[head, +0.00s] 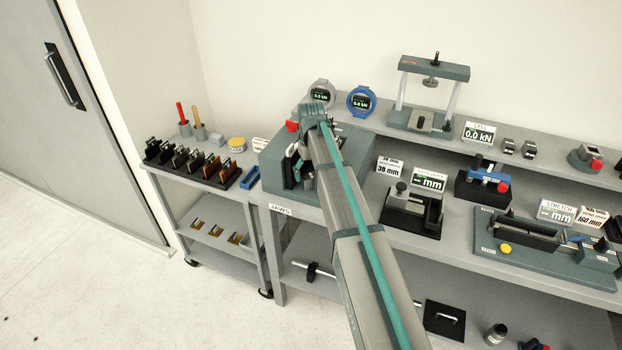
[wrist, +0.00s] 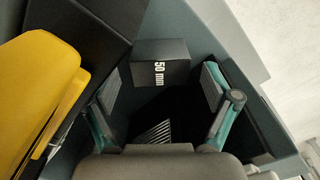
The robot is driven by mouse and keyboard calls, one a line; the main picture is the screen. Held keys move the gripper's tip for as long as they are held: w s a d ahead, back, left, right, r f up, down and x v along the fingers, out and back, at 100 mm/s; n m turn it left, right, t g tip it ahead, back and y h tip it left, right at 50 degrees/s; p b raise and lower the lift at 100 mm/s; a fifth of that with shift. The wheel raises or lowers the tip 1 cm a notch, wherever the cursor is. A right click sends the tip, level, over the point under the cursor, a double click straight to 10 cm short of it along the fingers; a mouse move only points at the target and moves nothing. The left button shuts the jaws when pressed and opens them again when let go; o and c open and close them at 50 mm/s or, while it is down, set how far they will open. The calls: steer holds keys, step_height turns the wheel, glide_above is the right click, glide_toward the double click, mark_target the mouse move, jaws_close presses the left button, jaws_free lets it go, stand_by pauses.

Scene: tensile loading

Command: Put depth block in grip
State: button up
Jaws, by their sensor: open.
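A black block marked "50 mm" (wrist: 160,65) shows in the wrist view, lying in a dark recess of the teal-grey fixture (wrist: 205,25). My gripper (wrist: 160,86) is open, with one grey-padded finger to each side of the block's near end. I see no clear contact between the pads and the block. A ridged grey face (wrist: 155,134) shows below the block, nearer my palm. In the head view the fixture (head: 270,172) stands at the left end of the bench.
A large yellow part (wrist: 38,85) and a black slab (wrist: 85,35) lie close left of my fingers. In the head view, a rack of dark pieces (head: 195,165) stands on the left cart. A "38 mm" card (head: 389,167) and a gauge (head: 412,210) stand right of my arm.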

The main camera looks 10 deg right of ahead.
mark_target(311, 176)
step_height(311, 176, up, 10)
steer(key=b, duration=0.2)
steer(key=shift+s+f, duration=0.1)
steer(key=shift+f, duration=0.05)
